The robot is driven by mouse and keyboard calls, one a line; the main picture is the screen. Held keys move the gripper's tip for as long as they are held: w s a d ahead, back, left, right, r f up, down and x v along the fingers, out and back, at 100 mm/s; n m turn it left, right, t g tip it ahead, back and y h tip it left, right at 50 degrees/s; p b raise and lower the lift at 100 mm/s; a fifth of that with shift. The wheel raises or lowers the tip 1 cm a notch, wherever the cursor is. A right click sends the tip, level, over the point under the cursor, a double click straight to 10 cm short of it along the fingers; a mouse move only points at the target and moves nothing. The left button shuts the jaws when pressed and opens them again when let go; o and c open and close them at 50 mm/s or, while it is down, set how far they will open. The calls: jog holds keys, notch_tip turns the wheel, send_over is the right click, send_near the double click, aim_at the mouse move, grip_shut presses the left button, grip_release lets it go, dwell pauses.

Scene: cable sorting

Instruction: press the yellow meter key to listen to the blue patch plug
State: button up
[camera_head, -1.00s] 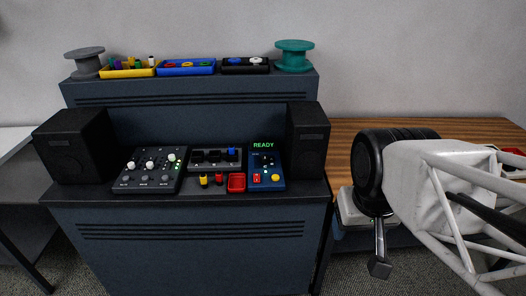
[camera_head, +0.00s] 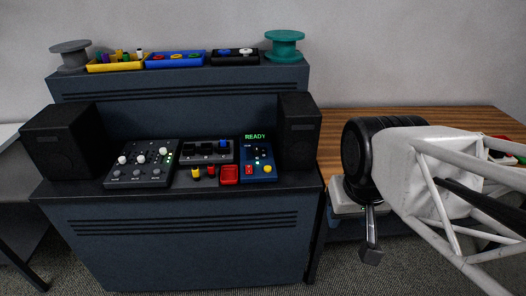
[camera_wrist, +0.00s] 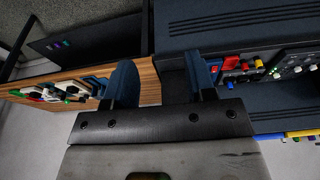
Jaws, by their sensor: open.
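The blue meter (camera_head: 257,159) stands at the right end of the desk console and shows READY in green. Its round yellow key (camera_head: 267,169) is at its lower right, beside a red part. The blue patch plug (camera_head: 223,145) sits at the right end of the dark patch strip (camera_head: 205,152), left of the meter. My gripper (camera_head: 371,254) hangs right of the desk, well apart from the meter and pointing down. In the wrist view my gripper (camera_wrist: 160,82) has its two dark fingers spread, with nothing between them. The yellow key is not clear there.
Black speakers (camera_head: 62,143) and (camera_head: 298,131) flank the console. A mixer (camera_head: 143,163), yellow and red plugs (camera_head: 203,173) and a red tray (camera_head: 229,175) sit nearby. A shelf behind holds trays and spools. A wooden table (camera_head: 420,116) stands right.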

grip_shut()
dwell(1.4)
